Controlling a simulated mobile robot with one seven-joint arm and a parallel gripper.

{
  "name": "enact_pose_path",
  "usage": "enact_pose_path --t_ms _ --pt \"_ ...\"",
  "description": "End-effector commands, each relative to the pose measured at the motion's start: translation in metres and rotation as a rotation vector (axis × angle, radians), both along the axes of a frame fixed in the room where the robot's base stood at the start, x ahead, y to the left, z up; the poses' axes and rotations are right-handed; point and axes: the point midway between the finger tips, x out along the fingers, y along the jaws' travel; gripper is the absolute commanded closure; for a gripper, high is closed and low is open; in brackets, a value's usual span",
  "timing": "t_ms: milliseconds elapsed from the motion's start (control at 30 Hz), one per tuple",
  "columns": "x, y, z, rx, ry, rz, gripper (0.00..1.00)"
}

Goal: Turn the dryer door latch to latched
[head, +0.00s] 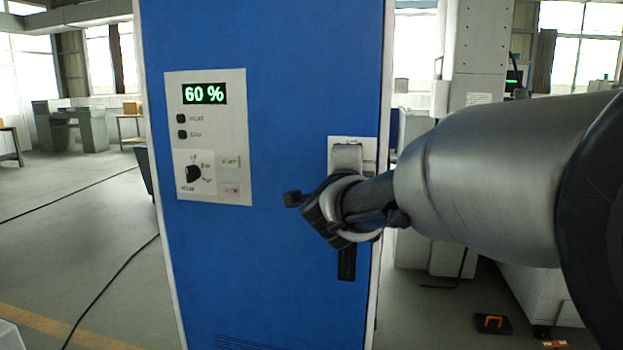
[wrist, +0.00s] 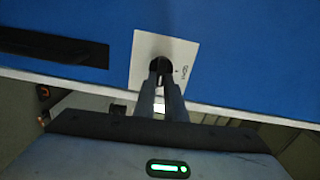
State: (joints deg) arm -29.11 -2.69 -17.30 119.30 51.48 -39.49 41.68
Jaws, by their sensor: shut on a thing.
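The blue dryer door (head: 270,80) fills the middle of the head view. A white latch plate (head: 369,146) sits near its right edge, partly hidden by my gripper (head: 330,205). In the wrist view the plate (wrist: 146,48) shows small printed marks on its right side. The dark latch (wrist: 160,62) is at the plate's middle, between my fingertips (wrist: 160,74). My gripper is shut on it. Most of the latch is covered by the fingers, so I cannot tell which mark it points to.
A black vertical handle (head: 347,264) is below the plate; it also shows in the wrist view (wrist: 50,46). A control panel (head: 232,125) left of the latch reads 60 %. Open floor (head: 70,220) lies to the left, with a dark cable across it. Machines stand behind at the right.

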Motion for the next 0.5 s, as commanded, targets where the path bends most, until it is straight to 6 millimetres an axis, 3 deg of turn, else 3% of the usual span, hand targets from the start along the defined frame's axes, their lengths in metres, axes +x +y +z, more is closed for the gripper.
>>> enact_pose_path --t_ms 500 --pt "0.0003 0.0001 0.0018 0.071 -0.027 0.0 1.0"
